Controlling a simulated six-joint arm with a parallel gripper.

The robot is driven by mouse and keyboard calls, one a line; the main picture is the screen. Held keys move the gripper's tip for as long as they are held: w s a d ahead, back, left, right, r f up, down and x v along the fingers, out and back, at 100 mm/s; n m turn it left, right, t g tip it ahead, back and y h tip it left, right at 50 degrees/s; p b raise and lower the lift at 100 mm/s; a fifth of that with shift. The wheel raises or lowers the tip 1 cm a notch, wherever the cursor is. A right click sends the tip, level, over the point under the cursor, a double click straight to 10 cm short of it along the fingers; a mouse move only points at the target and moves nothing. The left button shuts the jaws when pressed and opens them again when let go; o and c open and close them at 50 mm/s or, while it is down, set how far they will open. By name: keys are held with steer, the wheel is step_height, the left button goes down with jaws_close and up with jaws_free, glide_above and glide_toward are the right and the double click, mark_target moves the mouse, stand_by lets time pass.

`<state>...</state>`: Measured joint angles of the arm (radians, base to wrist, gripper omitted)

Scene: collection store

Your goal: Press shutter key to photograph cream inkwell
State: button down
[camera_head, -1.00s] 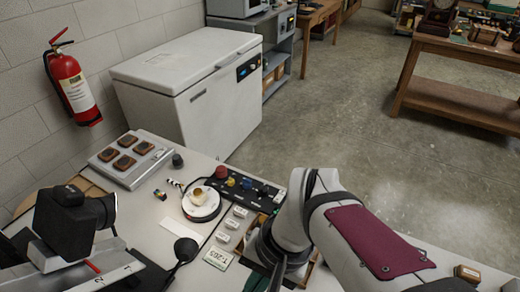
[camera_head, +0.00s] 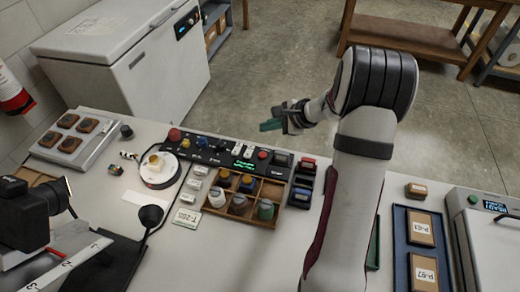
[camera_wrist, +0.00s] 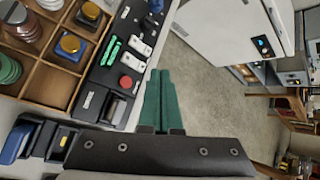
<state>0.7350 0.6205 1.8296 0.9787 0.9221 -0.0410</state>
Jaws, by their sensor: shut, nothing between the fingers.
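The cream inkwell (camera_head: 153,162) sits on a round white turntable (camera_head: 160,180) at the left of the bench. A black camera (camera_head: 28,218) stands in front of it at the left edge. I cannot read which is the shutter key. My gripper (camera_head: 270,125) has green fingers, shut and empty, beyond the panel's right part. In the wrist view the fingers (camera_wrist: 165,100) appear beside the panel (camera_wrist: 128,65), touching nothing visible.
A wooden compartment tray (camera_head: 268,189) of inkwells stands before the panel. Dark blocks (camera_head: 301,196) lie right of it. A blue tray (camera_head: 403,275) with labelled boxes and a grey device (camera_head: 484,203) stand at right. A white chest freezer (camera_head: 158,75) stands behind. Open floor lies beyond the bench.

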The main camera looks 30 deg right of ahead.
mark_target(263, 155)
steer(key=shift+f, duration=0.1)
steer(key=shift+f, duration=4.3)
steer(key=shift+f, duration=0.1)
steer(key=shift+f, duration=0.3)
steer(key=shift+f, duration=0.45)
steer(key=shift+r, duration=0.85)
